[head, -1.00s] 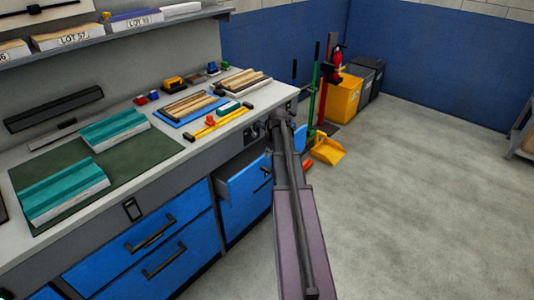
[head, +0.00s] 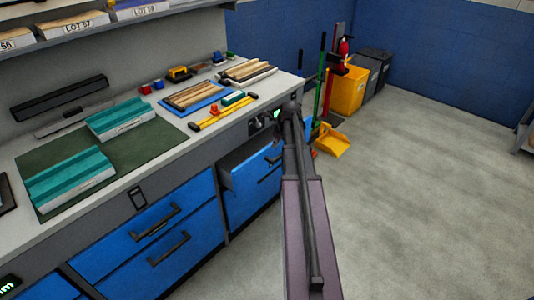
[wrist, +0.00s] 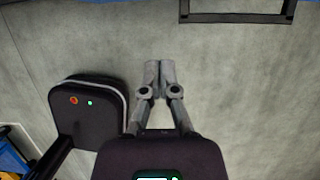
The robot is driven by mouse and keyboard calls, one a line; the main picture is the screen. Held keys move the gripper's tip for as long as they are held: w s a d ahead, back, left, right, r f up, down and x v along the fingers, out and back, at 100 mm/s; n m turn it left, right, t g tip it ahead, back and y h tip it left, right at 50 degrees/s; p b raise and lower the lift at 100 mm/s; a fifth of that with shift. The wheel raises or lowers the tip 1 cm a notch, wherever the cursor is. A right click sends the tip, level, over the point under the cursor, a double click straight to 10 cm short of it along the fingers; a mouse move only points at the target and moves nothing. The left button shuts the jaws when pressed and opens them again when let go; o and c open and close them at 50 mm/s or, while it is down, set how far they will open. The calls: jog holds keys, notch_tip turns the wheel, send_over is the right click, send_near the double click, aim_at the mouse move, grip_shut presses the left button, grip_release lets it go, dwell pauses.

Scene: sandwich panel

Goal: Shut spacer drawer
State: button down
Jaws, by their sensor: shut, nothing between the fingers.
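A blue-fronted drawer with a grey side wall (head: 240,170) stands partly pulled out at the right end of the bench's cabinet. It is the only drawer seen open; I cannot read a label on it. My arm hides part of its front in the head view. My gripper (wrist: 153,75) shows in the wrist view, fingers together and empty above grey floor, touching nothing visible.
Two blue drawers (head: 150,235) left of the open one are shut. The bench top (head: 165,150) holds teal panels, wood strips and tools. A yellow dustpan (head: 332,141) and a yellow bin (head: 348,92) stand beyond the bench end. Open floor (head: 430,200) lies to the right.

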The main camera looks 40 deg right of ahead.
jog(key=s+f+t+b, duration=0.1)
jog(key=t+b, duration=0.1)
jog(key=s+d+t+b, duration=0.1)
jog(key=s+b, duration=0.1)
jog(key=s+f+t+b, duration=0.1)
jog(key=s+t+b, duration=0.1)
jog(key=shift+d+f+t+y+b, duration=0.25)
jog(key=shift+f+t+y+b, duration=0.05)
jog(key=shift+y, duration=0.1)
jog(key=shift+w+f, duration=0.15)
jog(key=b, duration=0.7)
send_near(261, 155)
jog(key=x, duration=0.3)
jog(key=f+x, duration=0.1)
jog(key=x, duration=0.1)
jog(key=shift+f, duration=0.2)
jog(key=shift+w+a, duration=0.15)
jog(key=shift+w, duration=0.45)
